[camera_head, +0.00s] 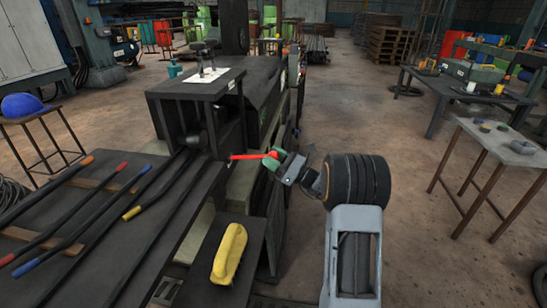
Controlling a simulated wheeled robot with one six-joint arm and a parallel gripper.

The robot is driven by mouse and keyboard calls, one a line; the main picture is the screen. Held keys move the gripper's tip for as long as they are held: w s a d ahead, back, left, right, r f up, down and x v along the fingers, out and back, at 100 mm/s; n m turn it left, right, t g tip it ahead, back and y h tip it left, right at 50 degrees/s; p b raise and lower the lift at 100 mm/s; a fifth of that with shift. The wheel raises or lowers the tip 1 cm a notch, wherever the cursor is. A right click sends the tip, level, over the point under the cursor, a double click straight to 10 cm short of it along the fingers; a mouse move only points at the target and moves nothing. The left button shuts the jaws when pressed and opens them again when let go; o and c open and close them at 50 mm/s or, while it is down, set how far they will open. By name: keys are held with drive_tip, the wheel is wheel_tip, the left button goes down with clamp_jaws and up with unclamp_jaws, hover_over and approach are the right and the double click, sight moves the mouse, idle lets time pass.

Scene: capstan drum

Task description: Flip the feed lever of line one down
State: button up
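A red lever (250,156) sticks out to the right from the dark machine (203,98), near the middle of the camera_head view. It lies about level in the picture. My gripper (276,157) is at the lever's right end, with green and grey parts close around the red tip. The fingers overlap the tip, and I cannot tell whether they are shut on it or only beside it. No line number shows near the lever, so I cannot tell which line it belongs to.
Several dark bars with coloured ends (75,225) lie on the bench at left. A yellow object (229,254) sits on a dark ledge below the lever. A stool with a blue helmet (22,105) stands far left. A small table (497,143) stands right; the floor before it is clear.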

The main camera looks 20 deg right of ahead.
drive_tip(key=o, duration=0.4)
drive_tip(key=shift+p+v, duration=1.4)
drive_tip(key=shift+v, duration=5.5)
drive_tip(key=shift+r, duration=0.1)
